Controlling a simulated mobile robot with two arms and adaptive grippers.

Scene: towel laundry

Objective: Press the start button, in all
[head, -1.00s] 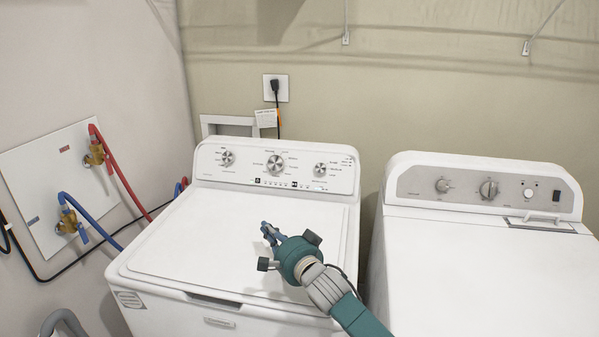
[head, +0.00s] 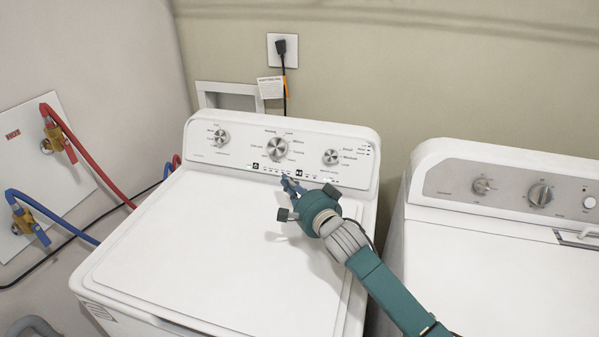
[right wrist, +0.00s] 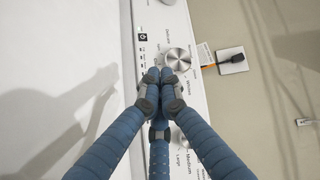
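The white top-loading washer (head: 205,265) stands in the middle of the head view with its lid down. Its sloped control panel (head: 204,158) has three knobs and a row of small printed controls. Two black square buttons are in that row, a left one (head: 255,166) and a right one (head: 299,174). My right gripper (head: 287,180) is just in front of the panel's lower edge, close to the right black button. Its fingers are drawn together and empty in the right wrist view (right wrist: 161,76). That view shows the left black button (right wrist: 143,37); the fingers cover the other. Contact cannot be told.
A second white machine (head: 500,270) stands to the right across a narrow gap. Red (head: 90,160) and blue (head: 50,214) hoses run at the left wall. A power cord (head: 284,90) hangs behind the washer. The washer lid is clear.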

